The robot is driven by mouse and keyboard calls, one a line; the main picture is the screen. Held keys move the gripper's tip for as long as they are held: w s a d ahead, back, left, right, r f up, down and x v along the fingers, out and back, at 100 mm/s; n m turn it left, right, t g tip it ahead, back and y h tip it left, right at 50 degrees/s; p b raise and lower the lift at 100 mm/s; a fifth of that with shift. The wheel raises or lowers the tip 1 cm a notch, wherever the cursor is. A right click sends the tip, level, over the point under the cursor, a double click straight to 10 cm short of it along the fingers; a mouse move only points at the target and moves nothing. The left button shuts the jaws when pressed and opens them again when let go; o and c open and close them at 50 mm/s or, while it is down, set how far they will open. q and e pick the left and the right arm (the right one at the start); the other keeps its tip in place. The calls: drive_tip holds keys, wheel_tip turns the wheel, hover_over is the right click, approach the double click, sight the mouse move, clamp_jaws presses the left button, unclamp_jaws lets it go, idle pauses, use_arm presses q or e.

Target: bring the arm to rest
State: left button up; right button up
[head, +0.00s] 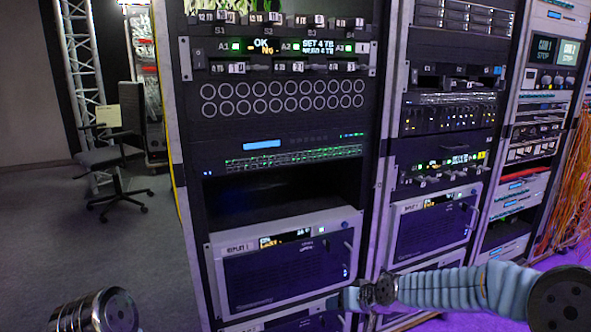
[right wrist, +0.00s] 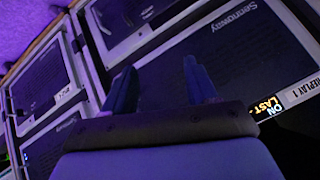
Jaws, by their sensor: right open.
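My right arm comes in from the lower right of the head view, with its light blue forearm running left in front of the racks. Its wrist end is low in front of the gap between the left rack (head: 185,170) and the middle rack (head: 385,150). In the right wrist view the two dark blue fingers of my right gripper (right wrist: 160,90) stand apart with nothing between them. Dark panels of rack units lie beyond them. In the head view a dark, round metallic part of my left arm shows at the bottom left; my left gripper is not in view.
A large rack unit (head: 285,268) sits low in the left rack, below an empty dark slot (head: 270,188). Another unit (head: 432,226) is in the middle rack. Orange cables (head: 570,190) hang at the far right. A chair (head: 112,155) stands on open floor at left.

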drive_tip(key=s+a+f+m+g, duration=0.1)
drive_tip(key=s+f+g, duration=0.1)
drive_tip(key=s+f, duration=0.65)
drive_tip(key=s+f+g, duration=0.2)
drive_tip(key=s+f, duration=0.3)
drive_tip(key=f, duration=0.6)
drive_tip(key=s+f+g, duration=0.1)
drive_tip(key=s+f, duration=0.3)
drive_tip(key=s, duration=0.4)
drive_tip(key=s+f+m+g, duration=0.1)
drive_tip(key=s+f, duration=0.3)
drive_tip(key=s, duration=0.4)
drive_tip(key=shift+a+f+g+h, duration=0.15)
drive_tip(key=shift+g+h, duration=0.15)
